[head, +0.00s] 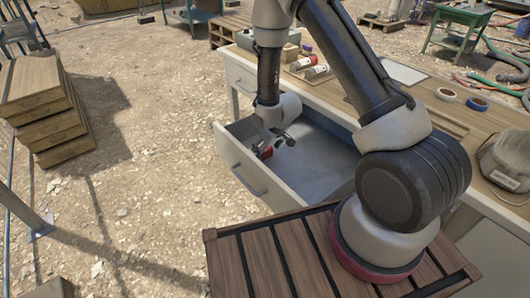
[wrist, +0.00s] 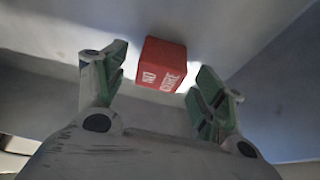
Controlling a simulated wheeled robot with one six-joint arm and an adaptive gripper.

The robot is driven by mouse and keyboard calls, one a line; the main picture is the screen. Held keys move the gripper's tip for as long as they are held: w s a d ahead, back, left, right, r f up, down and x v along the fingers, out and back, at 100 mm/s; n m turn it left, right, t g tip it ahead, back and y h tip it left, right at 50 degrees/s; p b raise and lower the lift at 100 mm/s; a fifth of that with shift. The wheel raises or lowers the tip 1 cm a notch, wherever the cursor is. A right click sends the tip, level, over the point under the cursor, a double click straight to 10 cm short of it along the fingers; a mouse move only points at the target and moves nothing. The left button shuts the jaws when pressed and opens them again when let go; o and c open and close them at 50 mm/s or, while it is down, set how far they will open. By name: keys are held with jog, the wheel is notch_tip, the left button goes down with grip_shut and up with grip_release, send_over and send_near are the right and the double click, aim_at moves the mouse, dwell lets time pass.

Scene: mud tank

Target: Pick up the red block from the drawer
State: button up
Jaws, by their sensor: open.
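The red block (wrist: 162,64) lies in the open drawer and carries white lettering. In the wrist view it sits between the spread fingers of my gripper (wrist: 158,85), toward their tips.
The drawer is pulled out from a wooden-topped workbench (head: 440,118). Bottles (head: 303,63), tape rolls (head: 446,94) and a beige bag-like item (head: 505,160) stand on the bench. Stacked timber (head: 45,105) stands at the left. The rest of the drawer floor looks bare.

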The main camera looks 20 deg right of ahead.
jog(key=shift+x, duration=1.05)
jog(key=shift+c, duration=0.2)
jog(key=c, duration=1)
jog(key=shift+c, duration=0.2)
